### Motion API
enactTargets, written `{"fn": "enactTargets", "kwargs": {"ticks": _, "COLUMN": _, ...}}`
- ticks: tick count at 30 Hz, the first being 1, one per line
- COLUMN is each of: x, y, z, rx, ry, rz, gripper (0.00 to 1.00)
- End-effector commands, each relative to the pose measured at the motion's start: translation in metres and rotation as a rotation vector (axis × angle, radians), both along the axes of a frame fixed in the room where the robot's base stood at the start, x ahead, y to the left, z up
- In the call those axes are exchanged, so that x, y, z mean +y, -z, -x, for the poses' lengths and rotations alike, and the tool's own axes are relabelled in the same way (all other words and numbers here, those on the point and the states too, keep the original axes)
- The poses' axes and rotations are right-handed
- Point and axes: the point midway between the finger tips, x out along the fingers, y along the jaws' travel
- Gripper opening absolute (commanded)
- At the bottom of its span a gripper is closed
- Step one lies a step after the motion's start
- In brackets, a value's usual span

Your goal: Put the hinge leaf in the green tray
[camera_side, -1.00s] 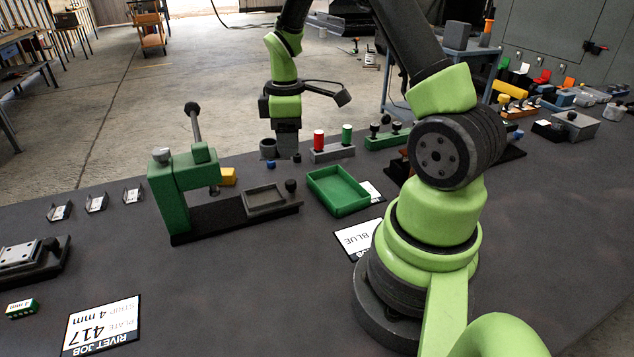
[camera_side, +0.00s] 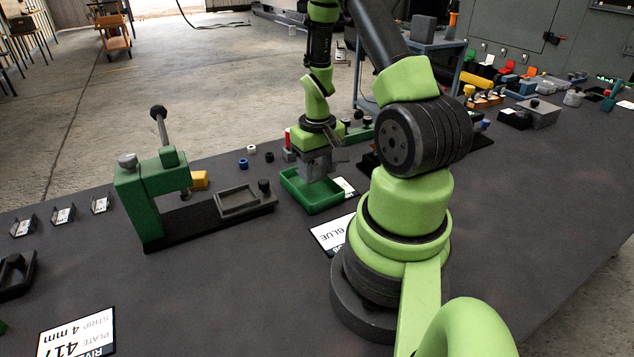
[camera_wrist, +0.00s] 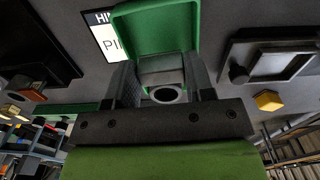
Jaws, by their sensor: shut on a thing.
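The green tray (camera_side: 325,203) stands on the dark bench in the side view, right of the green lever press. In the wrist view the green tray (camera_wrist: 190,20) shows at the top, just beyond the fingers. My gripper (camera_side: 316,168) is over the tray, low near its far side. In the wrist view my gripper (camera_wrist: 162,85) is shut on a grey metal piece with a round ring end, which I take to be the hinge leaf (camera_wrist: 162,77). I cannot tell whether the leaf touches the tray floor.
The green lever press (camera_side: 150,200) with a dark base stands left of the tray. Small blue, white and dark round parts (camera_side: 252,150) lie behind it. A white BLUE card (camera_side: 333,233) lies in front of the tray. Red-topped and dark fixtures stand close behind.

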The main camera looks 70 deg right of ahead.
Motion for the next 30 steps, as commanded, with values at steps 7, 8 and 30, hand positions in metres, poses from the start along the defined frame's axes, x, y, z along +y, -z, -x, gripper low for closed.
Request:
{"fn": "enactTargets", "kwargs": {"ticks": 7, "x": 0.001, "y": 0.033, "z": 0.0, "rx": 0.002, "ry": 0.0, "rz": -0.003, "gripper": 0.18}}
{"fn": "enactTargets", "kwargs": {"ticks": 8, "x": 0.001, "y": 0.036, "z": 0.0, "rx": 0.002, "ry": -0.001, "rz": -0.003, "gripper": 0.18}}
{"fn": "enactTargets", "kwargs": {"ticks": 30, "x": 0.0, "y": 0.042, "z": 0.0, "rx": 0.0, "ry": -0.001, "rz": 0.0, "gripper": 0.59}}
